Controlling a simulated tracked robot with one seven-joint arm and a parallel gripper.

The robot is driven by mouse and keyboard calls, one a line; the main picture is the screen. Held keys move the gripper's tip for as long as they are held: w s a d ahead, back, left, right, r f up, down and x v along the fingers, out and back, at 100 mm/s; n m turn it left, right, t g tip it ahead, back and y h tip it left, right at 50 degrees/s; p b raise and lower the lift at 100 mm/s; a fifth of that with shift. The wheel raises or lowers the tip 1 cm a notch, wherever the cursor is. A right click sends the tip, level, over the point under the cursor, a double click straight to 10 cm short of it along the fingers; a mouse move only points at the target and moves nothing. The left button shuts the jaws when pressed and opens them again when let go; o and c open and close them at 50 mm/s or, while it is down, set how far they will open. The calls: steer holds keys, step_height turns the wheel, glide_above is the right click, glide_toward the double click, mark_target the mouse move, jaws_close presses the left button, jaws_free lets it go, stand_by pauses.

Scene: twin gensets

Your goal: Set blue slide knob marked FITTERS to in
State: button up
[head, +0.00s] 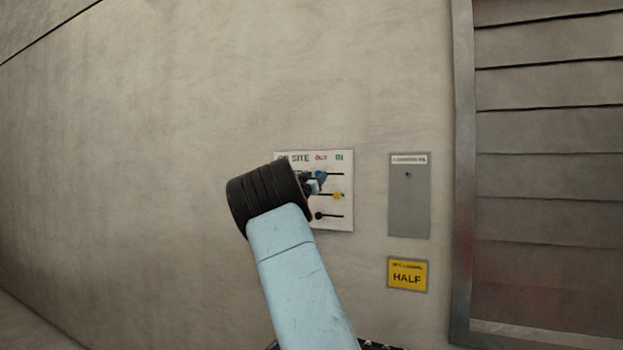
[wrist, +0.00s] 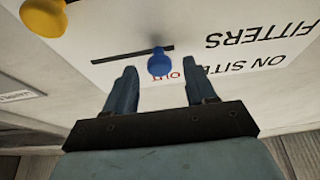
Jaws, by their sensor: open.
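A white board (head: 345,221) on the wall is headed ON SITE, with OUT and IN columns. The blue slide knob (wrist: 159,62) stands in the slot beside the word FITTERS (wrist: 243,33); the wrist view is upside down. In the head view the blue knob (head: 321,175) is at the left end of its slot, under OUT, with the slot running right toward IN. My gripper (wrist: 160,68) is open, one finger on each side of the knob, with gaps showing. I cannot tell whether the fingertips reach past the knob's face. In the head view my gripper (head: 313,184) partly hides the board.
A yellow knob (head: 337,196) sits right in the slot below, also close in the wrist view (wrist: 43,16). A black knob (head: 319,216) is lower, at left. A grey panel (head: 409,205), a yellow HALF sign (head: 407,274) and a louvred shutter (head: 548,130) are to the right.

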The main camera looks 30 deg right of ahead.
steer(key=shift+w+d+r, duration=0.15)
steer(key=shift+w+d, duration=0.1)
steer(key=shift+d, duration=0.1)
jaws_close()
stand_by(0.4)
